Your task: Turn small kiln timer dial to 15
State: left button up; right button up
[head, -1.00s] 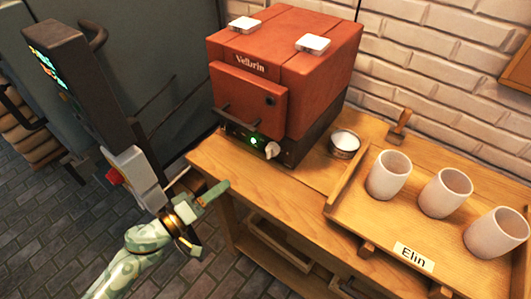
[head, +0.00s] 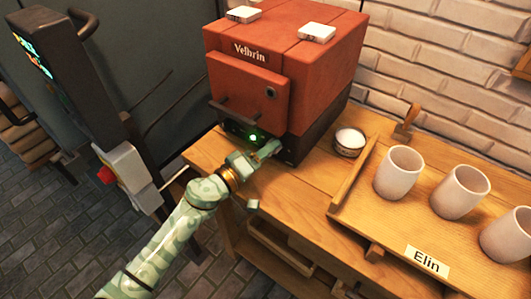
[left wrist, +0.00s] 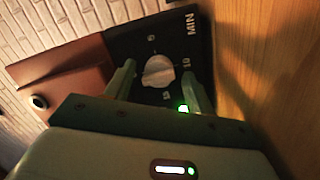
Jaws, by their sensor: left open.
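The small red kiln (head: 285,75) stands on the wooden bench, with a dark panel along its lower front. Its white timer dial (left wrist: 158,71) shows in the left wrist view, on a black face marked MIN with 10 and 15 readable around it. I cannot tell exactly where the dial points. My left gripper (head: 262,172) is open in front of the panel and hides the dial in the head view. In the left wrist view its two fingers (left wrist: 160,78) stand on either side of the dial; contact is not clear. My right gripper is not in view.
A green light (head: 253,137) glows on the panel. A small round bowl (head: 349,145) stands right of the kiln. A tray with a label reading Elin (head: 427,261) holds white cups (head: 398,172). A grey control box (head: 125,165) stands at the left.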

pick_arm(q)
jog(key=shift+c, duration=0.2)
jog(key=c, duration=0.9)
